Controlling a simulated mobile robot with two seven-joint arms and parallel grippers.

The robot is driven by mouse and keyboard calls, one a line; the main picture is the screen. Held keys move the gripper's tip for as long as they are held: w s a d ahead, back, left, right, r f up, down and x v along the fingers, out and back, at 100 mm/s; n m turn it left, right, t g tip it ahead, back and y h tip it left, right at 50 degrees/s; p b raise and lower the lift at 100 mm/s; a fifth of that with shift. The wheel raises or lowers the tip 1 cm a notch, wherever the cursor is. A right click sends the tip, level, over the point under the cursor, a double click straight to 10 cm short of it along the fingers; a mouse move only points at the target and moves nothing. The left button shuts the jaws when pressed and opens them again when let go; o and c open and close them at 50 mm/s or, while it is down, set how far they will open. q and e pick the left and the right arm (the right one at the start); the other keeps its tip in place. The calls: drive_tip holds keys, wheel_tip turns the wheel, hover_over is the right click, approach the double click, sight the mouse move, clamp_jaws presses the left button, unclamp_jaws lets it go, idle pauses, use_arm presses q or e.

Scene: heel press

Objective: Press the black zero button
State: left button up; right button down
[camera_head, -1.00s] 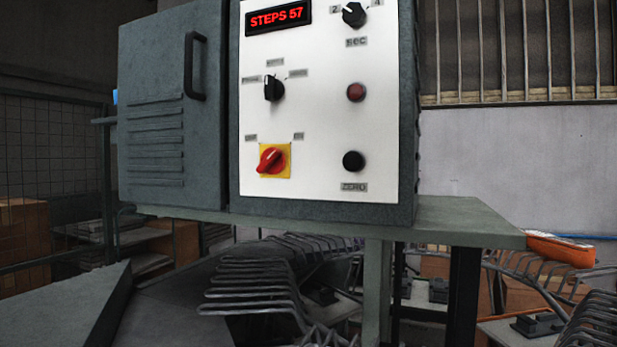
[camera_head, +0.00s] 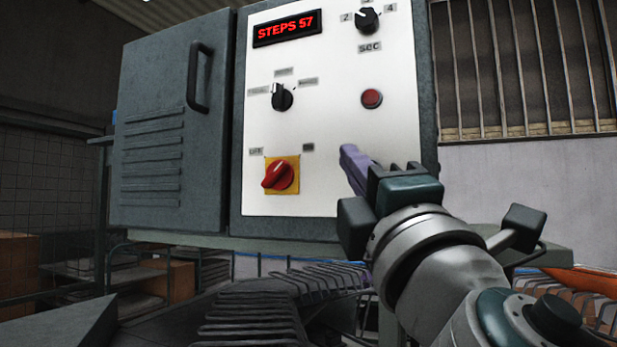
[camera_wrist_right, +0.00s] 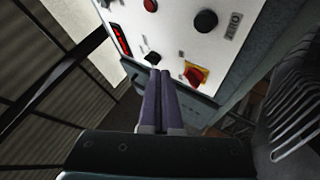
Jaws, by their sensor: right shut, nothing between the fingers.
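The round black zero button (camera_wrist_right: 206,20) is on the white control panel (camera_head: 320,120), with its ZERO label (camera_wrist_right: 233,25) beside it in the right wrist view. In the head view my right gripper hides the button. My right gripper (camera_head: 347,155) is shut and empty, its purple fingers pointing at the lower part of the panel. In the right wrist view the fingers (camera_wrist_right: 174,73) lie side by side, with the button up and to the right of their tips. I cannot tell how far the tips are from the panel. My left gripper is not in view.
The panel also carries a red button (camera_head: 371,98), a black selector (camera_head: 282,97), a red rotary switch (camera_head: 279,175) on a yellow plate, a top knob (camera_head: 367,19) and a display (camera_head: 287,27) reading STEPS 57. A grey door (camera_head: 175,130) stands left. Wire racks (camera_head: 270,310) are below.

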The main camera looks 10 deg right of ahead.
drive_tip(key=w+d+b, duration=0.3)
drive_tip(key=w+d, duration=0.2)
drive_tip(key=w, duration=0.2)
drive_tip(key=shift+w, duration=0.15)
idle(0.4)
idle(0.8)
idle(0.8)
idle(0.3)
drive_tip(key=shift+w+d+b, duration=0.25)
drive_tip(key=shift+w+b, duration=0.05)
